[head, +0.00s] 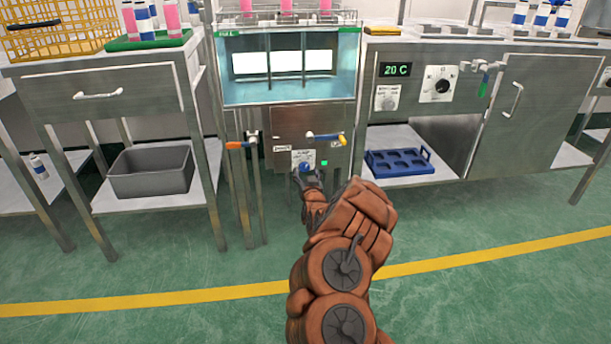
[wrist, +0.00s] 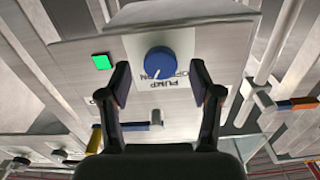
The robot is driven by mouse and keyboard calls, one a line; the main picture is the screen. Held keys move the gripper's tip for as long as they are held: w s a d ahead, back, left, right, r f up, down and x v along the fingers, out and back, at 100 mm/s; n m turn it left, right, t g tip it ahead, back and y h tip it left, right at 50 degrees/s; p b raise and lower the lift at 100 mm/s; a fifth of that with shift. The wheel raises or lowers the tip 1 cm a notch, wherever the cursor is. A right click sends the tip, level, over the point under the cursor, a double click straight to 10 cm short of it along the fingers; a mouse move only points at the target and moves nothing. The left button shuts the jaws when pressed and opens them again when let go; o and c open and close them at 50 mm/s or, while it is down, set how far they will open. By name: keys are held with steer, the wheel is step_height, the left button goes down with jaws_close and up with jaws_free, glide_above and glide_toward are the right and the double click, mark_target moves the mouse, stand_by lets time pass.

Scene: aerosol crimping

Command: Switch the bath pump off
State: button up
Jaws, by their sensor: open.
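The pump switch is a blue round knob (wrist: 159,62) on a white label plate reading PUMP. In the wrist view it sits just beyond and between my fingertips, apart from them as far as I can tell. In the head view the knob (head: 305,168) shows low on the steel panel under the water bath (head: 290,70), at the tip of my arm. A green lit square (wrist: 102,61) is beside the label; it also shows in the head view (head: 324,162). My gripper (wrist: 158,85) is open, with one finger on each side of the knob. It is partly hidden in the head view.
A grey bin (head: 150,171) stands on the left shelf, a blue rack (head: 398,162) on the right shelf. The green floor in front is clear.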

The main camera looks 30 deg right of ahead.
steer(key=shift+w+d, duration=0.2)
steer(key=shift+w, duration=0.35)
steer(key=shift+c, duration=0.3)
steer(key=c, duration=1.1)
